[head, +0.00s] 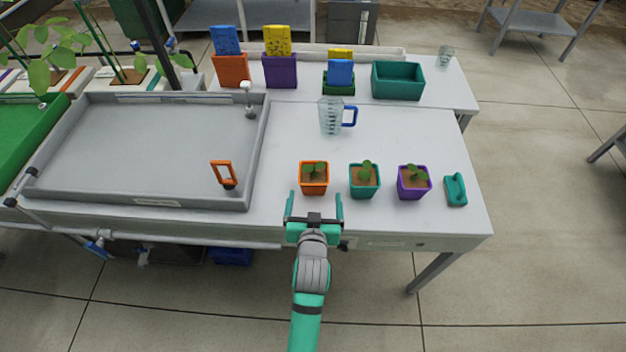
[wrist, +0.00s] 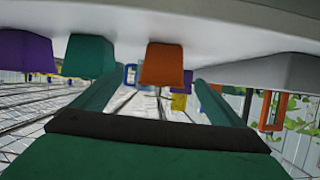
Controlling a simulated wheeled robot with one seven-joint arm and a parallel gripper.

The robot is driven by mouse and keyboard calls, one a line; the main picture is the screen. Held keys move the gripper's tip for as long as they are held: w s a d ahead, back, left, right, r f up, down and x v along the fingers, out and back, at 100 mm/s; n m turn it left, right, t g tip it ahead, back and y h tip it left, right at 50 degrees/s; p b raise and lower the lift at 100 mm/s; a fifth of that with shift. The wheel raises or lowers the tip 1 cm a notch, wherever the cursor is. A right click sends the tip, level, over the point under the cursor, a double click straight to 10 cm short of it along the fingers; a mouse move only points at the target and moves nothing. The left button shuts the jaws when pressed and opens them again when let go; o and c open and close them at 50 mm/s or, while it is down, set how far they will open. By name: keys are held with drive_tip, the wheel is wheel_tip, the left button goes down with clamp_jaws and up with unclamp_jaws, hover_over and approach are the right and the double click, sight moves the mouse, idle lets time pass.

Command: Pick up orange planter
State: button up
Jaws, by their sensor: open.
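The orange planter (head: 314,185) stands upright on the grey table near its front edge, with soil and a small green seedling in it. It is the leftmost of three small planters in the head view. My gripper (head: 314,208) is open and empty, just in front of the orange planter at the table's front edge, its two fingers pointing toward it. The wrist view appears upside down. There the orange planter (wrist: 162,66) shows ahead, between the fingers and apart from them.
A teal planter (head: 364,181) and a purple planter (head: 413,182) stand to the right, then a teal tool (head: 455,189). A grey tray (head: 150,145) with an orange handle (head: 223,174) lies left. A clear jug (head: 331,116) stands behind. Coloured boxes and a teal bin (head: 398,81) line the back.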

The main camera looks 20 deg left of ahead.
sight(314, 167)
drive_tip(key=w+r, duration=0.1)
drive_tip(key=w+a+r, duration=0.1)
drive_tip(key=w, duration=0.1)
drive_tip(key=shift+n, duration=0.3)
drive_tip(key=shift+w+a+f, duration=0.15)
drive_tip(key=shift+w+a, duration=0.05)
drive_tip(key=shift+w, duration=0.05)
drive_tip(key=shift+g, duration=0.3)
drive_tip(key=x, duration=0.4)
drive_tip(key=shift+a, duration=0.35)
drive_tip(key=shift+d+x, duration=0.1)
drive_tip(key=shift+x, duration=1.4)
drive_tip(key=shift+d+x, duration=0.15)
drive_tip(key=shift+x, duration=1.35)
drive_tip(key=shift+w, duration=0.1)
drive_tip(key=c, duration=1.3)
